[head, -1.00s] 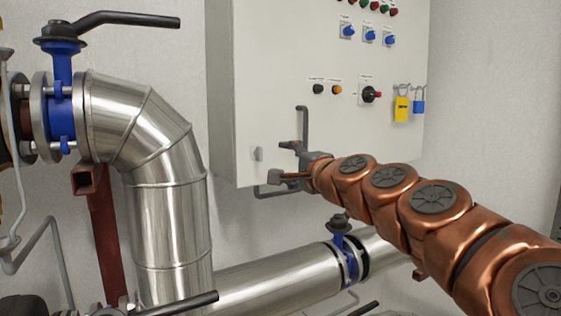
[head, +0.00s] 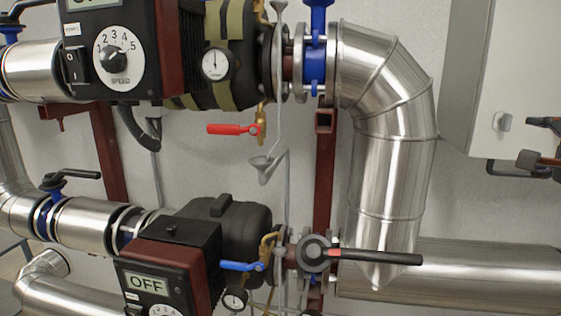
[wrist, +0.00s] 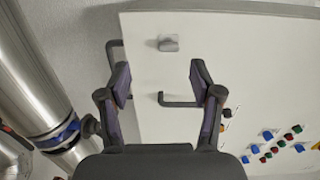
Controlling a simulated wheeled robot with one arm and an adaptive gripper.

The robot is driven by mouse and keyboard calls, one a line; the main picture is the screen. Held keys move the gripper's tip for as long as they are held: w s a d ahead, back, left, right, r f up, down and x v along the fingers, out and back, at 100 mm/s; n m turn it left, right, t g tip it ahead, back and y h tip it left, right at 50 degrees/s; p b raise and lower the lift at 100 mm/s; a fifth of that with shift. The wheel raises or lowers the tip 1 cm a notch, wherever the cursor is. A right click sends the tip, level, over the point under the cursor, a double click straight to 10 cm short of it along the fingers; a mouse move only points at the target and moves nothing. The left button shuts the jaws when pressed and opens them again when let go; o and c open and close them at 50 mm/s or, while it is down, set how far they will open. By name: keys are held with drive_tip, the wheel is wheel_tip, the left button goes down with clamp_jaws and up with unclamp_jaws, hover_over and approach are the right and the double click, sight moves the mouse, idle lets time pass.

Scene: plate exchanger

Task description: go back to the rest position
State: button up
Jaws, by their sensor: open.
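My gripper (wrist: 159,85) is open and empty in the wrist view, its two dark fingers spread in front of the white control cabinet (wrist: 260,70). A grey latch (wrist: 168,44) and a dark bar handle (wrist: 180,101) on the cabinet show beyond and between the fingers. In the head view only part of my gripper (head: 540,143) shows at the right edge, in front of the cabinet (head: 480,80). The rest of my arm is outside the head view.
Left of the cabinet stands a silver elbow pipe (head: 390,130). Further left are an upper pump (head: 130,50) with a speed dial and a lower pump (head: 160,270) reading OFF. A valve with a black lever (head: 380,257), a red lever (head: 233,129) and a blue lever (head: 242,266) stick out.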

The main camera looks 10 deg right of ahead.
drive_tip(key=w+a+f+n+g+y, duration=0.25)
drive_tip(key=a+f+n, duration=0.2)
drive_tip(key=a, duration=0.35)
drive_tip(key=w+a+f+n+g+y, duration=0.1)
drive_tip(key=w+a+f+n+y, duration=0.25)
drive_tip(key=a+f, duration=0.35)
drive_tip(key=s+a+f+n+g+y, duration=0.25)
drive_tip(key=a+f+n+g, duration=0.25)
drive_tip(key=a+f, duration=0.55)
drive_tip(key=s+a+f+n+g+p, duration=0.1)
drive_tip(key=s+a+f+n+g, duration=0.35)
drive_tip(key=s+a+f, duration=0.45)
drive_tip(key=s+d+f+n+g+h, duration=0.1)
drive_tip(key=s+f+g+h, duration=0.1)
drive_tip(key=s, duration=0.5)
drive_tip(key=s+d+f+n+g+h, duration=0.1)
drive_tip(key=s+f+n+g, duration=0.1)
drive_tip(key=s, duration=0.5)
drive_tip(key=shift+d+f+g+h+p, duration=0.3)
drive_tip(key=shift+d+f+g+h, duration=0.1)
drive_tip(key=shift+f+g, duration=0.45)
drive_tip(key=shift+r+n, duration=0.1)
drive_tip(key=shift+n, duration=0.15)
